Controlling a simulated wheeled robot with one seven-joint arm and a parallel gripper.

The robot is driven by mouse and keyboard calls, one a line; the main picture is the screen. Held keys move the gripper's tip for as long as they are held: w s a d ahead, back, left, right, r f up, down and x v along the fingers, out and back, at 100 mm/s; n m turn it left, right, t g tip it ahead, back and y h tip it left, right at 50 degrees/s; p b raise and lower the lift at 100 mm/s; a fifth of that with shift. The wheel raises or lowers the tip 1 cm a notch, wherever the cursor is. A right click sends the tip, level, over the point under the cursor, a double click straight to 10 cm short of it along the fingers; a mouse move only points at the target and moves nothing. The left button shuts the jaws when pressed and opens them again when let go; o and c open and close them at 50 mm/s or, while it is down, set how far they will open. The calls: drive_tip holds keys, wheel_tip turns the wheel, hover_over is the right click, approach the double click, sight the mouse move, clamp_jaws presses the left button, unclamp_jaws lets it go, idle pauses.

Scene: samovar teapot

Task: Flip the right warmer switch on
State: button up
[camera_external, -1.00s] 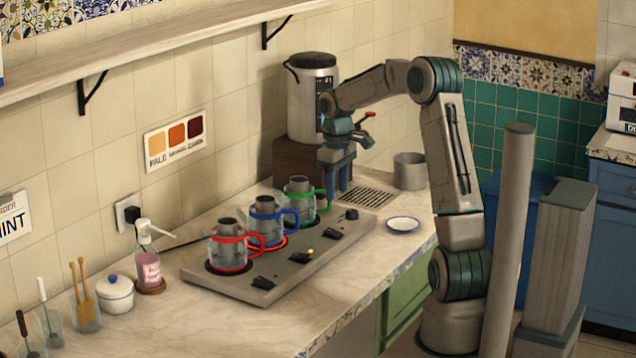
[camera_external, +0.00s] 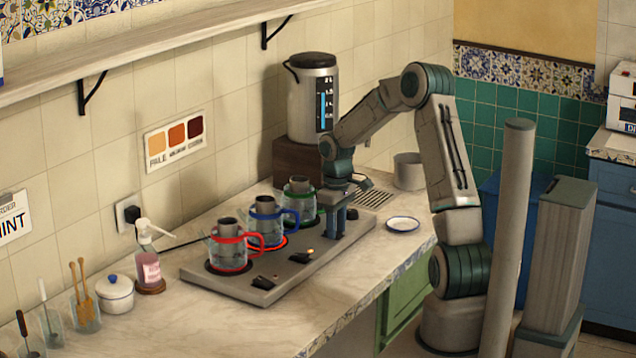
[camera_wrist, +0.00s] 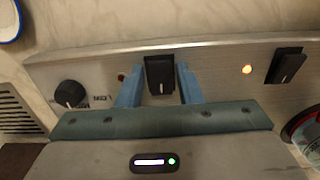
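The warmer (camera_external: 235,283) is a long grey panel on the counter with red, blue and green handled glass pots in a row. The right warmer switch (camera_wrist: 160,74) is a black rocker in the wrist view, with a dark indicator lamp (camera_wrist: 121,77) beside it. My gripper (camera_wrist: 159,80) is open, with its blue fingers on either side of this switch and small gaps seeming to show. In the external view my gripper (camera_external: 334,233) points down at the panel's right part, by the green-handled pot (camera_external: 299,203), and hides the switch.
The middle switch (camera_wrist: 286,66) has a lit orange lamp (camera_wrist: 246,70). A round knob (camera_wrist: 70,93) lies on the other side. The blue-handled pot (camera_external: 264,228) and red-handled pot (camera_external: 230,246) stand farther left. A small saucer (camera_external: 403,224) lies right of the panel.

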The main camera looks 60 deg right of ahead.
drive_tip(key=c, duration=0.6)
drive_tip(key=shift+o, duration=0.2)
drive_tip(key=shift+r, duration=0.1)
drive_tip(key=g+p, duration=0.2)
drive_tip(key=shift+w+r+p, duration=0.15)
drive_tip(key=shift+w+p, duration=0.15)
drive_tip(key=shift+w, duration=0.1)
drive_tip(key=shift+w+g+p, duration=0.15)
drive_tip(key=shift+g+p, duration=0.55)
drive_tip(key=shift+g, duration=0.4)
drive_tip(key=o, duration=1)
drive_tip(key=b+v, duration=0.1)
drive_tip(key=v, duration=1.2)
drive_tip(key=shift+w+r+b, duration=0.1)
drive_tip(key=shift+r+b, duration=0.2)
